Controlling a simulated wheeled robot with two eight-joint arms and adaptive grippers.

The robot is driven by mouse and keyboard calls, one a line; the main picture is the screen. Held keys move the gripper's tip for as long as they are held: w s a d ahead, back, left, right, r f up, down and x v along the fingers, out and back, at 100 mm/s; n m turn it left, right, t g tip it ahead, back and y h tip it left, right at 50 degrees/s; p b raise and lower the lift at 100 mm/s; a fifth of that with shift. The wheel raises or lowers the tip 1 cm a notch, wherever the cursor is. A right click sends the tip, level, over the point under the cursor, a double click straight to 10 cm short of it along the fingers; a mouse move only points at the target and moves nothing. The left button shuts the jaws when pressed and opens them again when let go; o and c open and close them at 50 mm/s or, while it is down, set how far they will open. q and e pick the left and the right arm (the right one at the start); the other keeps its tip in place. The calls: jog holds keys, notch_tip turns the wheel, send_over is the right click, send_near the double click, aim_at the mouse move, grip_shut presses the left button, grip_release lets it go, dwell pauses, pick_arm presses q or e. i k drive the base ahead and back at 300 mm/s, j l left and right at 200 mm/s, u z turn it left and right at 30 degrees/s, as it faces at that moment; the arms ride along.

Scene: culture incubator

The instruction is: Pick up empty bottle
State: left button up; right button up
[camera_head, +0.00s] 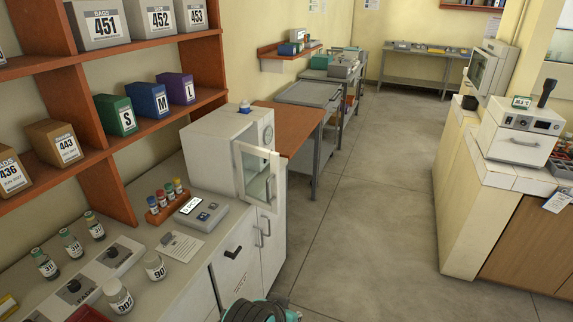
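Several bottles stand on the white counter at the lower left. Two clear, wider bottles with number labels stand nearest the counter's front edge: the front bottle (118,298) and the back bottle (154,267). Three smaller vials, one of them the front vial (45,264), stand in a row nearer the wall. I cannot tell for sure which bottle is empty. A white incubator (205,151) stands at the counter's far end, its glass door (257,174) swung open.
A rack of colour-capped tubes (165,202) and a small grey device (200,213) sit before the incubator. Wooden shelves (150,127) with numbered boxes overhang the counter. The grey floor (370,220) is clear. Another counter (470,200) stands at right.

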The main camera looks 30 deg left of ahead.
aim_at(153, 264)
jog(key=u, duration=2.05)
jog(key=i+l, duration=0.1)
jog(key=l, duration=0.25)
jog(key=i+l, duration=0.15)
jog(key=l, duration=0.2)
jog(key=i+l, duration=0.1)
jog(key=l, duration=0.25)
jog(key=i+l, duration=0.15)
jog(key=l, duration=0.15)
jog(key=i+l, duration=0.1)
jog(key=l, duration=0.25)
